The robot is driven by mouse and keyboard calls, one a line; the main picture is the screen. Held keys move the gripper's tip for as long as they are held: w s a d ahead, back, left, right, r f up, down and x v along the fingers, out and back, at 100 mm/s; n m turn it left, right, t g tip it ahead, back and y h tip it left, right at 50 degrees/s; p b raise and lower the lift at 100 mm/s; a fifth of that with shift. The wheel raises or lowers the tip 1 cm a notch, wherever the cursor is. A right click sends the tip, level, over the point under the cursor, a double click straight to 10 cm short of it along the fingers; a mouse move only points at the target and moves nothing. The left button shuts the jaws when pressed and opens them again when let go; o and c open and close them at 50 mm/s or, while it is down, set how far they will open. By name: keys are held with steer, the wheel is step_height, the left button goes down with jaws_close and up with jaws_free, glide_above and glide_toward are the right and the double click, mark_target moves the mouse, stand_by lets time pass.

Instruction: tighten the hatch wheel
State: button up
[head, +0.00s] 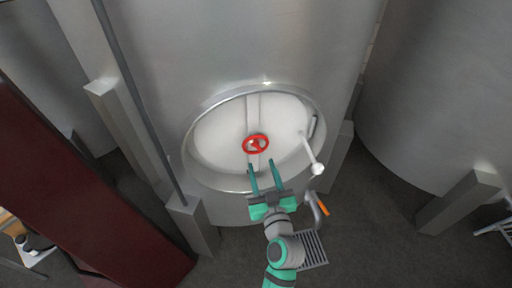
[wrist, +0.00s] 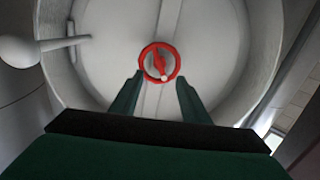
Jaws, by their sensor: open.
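The red hatch wheel (head: 256,145) sits at the middle of the round pale hatch (head: 215,140) on the steel tank. It also shows in the wrist view (wrist: 160,62), above and between my fingertips. A vertical bar (head: 253,108) crosses the hatch behind the wheel. My gripper (head: 262,164) is open and empty, its two green fingers pointing at the wheel from just below it in the head view. In the wrist view the fingers (wrist: 160,80) flank the wheel's lower side. I cannot tell whether they touch it.
A white-knobbed handle (head: 312,155) sticks out from the hatch's right side. A pipe with an orange lever (head: 322,208) and a floor grate (head: 313,248) lie below right. A dark red beam (head: 60,185) stands at left, and another tank (head: 440,100) at right.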

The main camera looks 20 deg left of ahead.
mark_target(256, 146)
steer(key=x, duration=0.9)
steer(key=shift+w+a, duration=0.15)
steer(key=shift+w, duration=0.25)
steer(key=c, duration=1.1)
steer(key=shift+o, duration=0.2)
